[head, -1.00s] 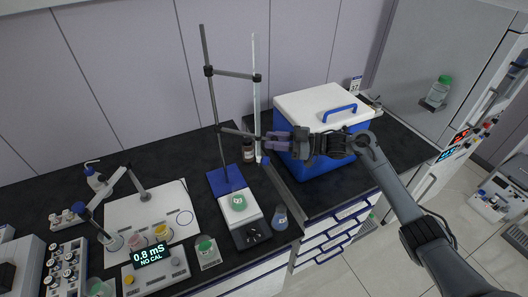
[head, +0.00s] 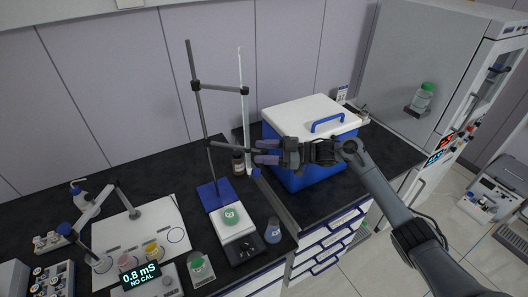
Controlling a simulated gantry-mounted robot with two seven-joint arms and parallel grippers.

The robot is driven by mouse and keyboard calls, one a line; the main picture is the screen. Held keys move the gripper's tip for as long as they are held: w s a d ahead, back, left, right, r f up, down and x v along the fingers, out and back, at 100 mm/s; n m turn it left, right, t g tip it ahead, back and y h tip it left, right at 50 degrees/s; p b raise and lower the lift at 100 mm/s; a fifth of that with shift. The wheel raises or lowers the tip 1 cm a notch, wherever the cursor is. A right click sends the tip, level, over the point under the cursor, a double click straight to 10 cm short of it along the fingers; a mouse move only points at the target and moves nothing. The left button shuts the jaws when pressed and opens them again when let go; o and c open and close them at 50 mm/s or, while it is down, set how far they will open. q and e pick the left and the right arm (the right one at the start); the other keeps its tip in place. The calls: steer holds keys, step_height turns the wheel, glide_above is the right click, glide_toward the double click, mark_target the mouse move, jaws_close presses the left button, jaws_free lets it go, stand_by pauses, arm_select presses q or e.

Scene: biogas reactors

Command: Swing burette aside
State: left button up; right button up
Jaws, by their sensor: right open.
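The burette (head: 242,108) is a thin, pale upright tube to the right of a dark stand rod (head: 198,115). The rod rises from a blue base (head: 214,193). An upper clamp arm (head: 219,88) and a lower clamp arm (head: 227,147) reach from the rod to the burette. My right gripper (head: 257,152) comes in from the right, its fingers pointing left, level with the lower clamp. Its fingers are apart and just right of the burette; whether they touch it I cannot tell. My left gripper is out of view.
A blue cool box (head: 294,180) with a white lid stands close behind and below my right gripper. A brown bottle (head: 238,163) stands by the burette's lower end. A blue-capped container (head: 273,231) is at the front edge. A meter (head: 148,286) stands at front left.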

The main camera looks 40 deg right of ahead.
steer(key=v, duration=1)
steer(key=shift+s+d+b, duration=0.3)
steer(key=shift+b, duration=0.15)
